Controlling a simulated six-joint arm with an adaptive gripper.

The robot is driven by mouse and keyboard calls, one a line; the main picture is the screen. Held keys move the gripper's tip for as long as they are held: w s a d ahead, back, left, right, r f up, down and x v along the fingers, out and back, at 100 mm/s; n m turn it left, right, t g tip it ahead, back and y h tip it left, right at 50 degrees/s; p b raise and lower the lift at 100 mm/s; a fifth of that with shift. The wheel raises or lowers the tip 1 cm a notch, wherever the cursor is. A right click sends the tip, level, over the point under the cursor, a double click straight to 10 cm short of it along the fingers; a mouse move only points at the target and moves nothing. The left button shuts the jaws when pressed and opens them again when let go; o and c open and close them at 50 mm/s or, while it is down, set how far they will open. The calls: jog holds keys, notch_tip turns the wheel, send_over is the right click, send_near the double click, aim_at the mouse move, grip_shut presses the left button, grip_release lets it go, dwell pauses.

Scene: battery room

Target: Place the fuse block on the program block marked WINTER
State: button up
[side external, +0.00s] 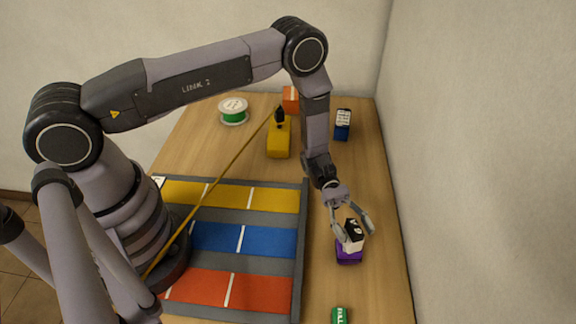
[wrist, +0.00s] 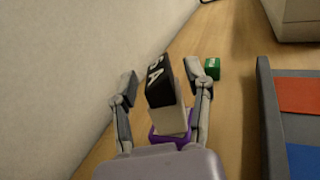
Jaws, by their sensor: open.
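The fuse block (side external: 353,236) is white with a black face carrying white characters. It appears to rest, a little tilted, on a purple block (side external: 348,256); exact contact is hard to tell. In the wrist view the fuse block (wrist: 166,90) stands between my fingers, with the purple block (wrist: 157,138) showing around its lower end. My gripper (side external: 353,228) is open, one finger on each side of the fuse block; the wrist view shows gaps beside it (wrist: 168,88). I cannot read the word WINTER on any block.
A green block (side external: 340,315) lies nearer the front, its label too small to read surely. A grey-framed coloured tray (side external: 303,215) lies left; a wall is right.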

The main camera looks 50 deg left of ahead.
jog(key=shift+r, duration=0.1)
jog(key=shift+w+a, duration=0.15)
jog(key=shift+a, duration=0.15)
jog(key=v, duration=1)
jog(key=shift+w+a, duration=0.1)
jog(key=shift+a, duration=0.2)
jog(key=s+a+r+m+t+y, duration=0.1)
jog(key=s+a+r+m+y, duration=0.15)
jog(key=r, duration=0.55)
jog(key=s+a+r+m+y, duration=0.1)
jog(key=r+m+y, duration=0.25)
jog(key=r, duration=0.45)
jog(key=s+a+r+m+t+y, duration=0.1)
jog(key=s+a+r+m+y, duration=0.15)
jog(key=r, duration=0.45)
jog(key=s+a+r+m+t+y, duration=0.2)
jog(key=s+a+r+t+y, duration=0.2)
jog(key=s, duration=0.4)
jog(key=s+a+r+m+t+y, duration=0.3)
jog(key=s+a+r+t+y, duration=0.1)
jog(key=s, duration=0.4)
notch_tip(320, 180, up, 2)
jog(key=shift+s+a+r+t, duration=0.25)
jog(key=shift+a+t, duration=0.65)
jog(key=shift+t, duration=0.3)
